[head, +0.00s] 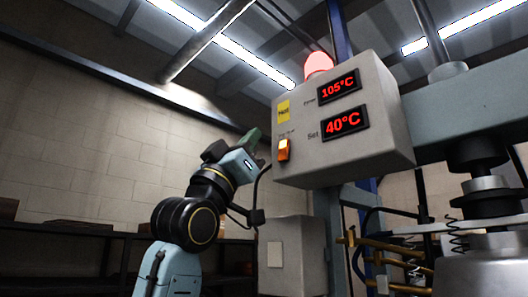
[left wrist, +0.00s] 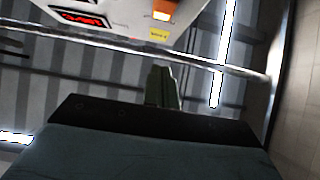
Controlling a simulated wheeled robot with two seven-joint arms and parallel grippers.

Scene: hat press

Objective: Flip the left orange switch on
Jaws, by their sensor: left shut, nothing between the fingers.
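The orange switch (head: 284,149) sits low on the left part of the control box front, under a yellow label. It glows orange, and it also shows at the top of the left wrist view (left wrist: 162,15). My left gripper (head: 256,136) is shut and empty, just left of the control box and slightly above the switch's height. It looks apart from the switch. Its closed fingers (left wrist: 161,86) point towards the box in the left wrist view. My right gripper is not in view.
The grey control box (head: 385,150) carries red displays reading 105°C and 40°C, with a red lamp (head: 318,64) on top. The press machinery (head: 482,215) stands at right. A smaller grey box (head: 291,254) is below. Dark shelves (head: 75,240) line the wall at left.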

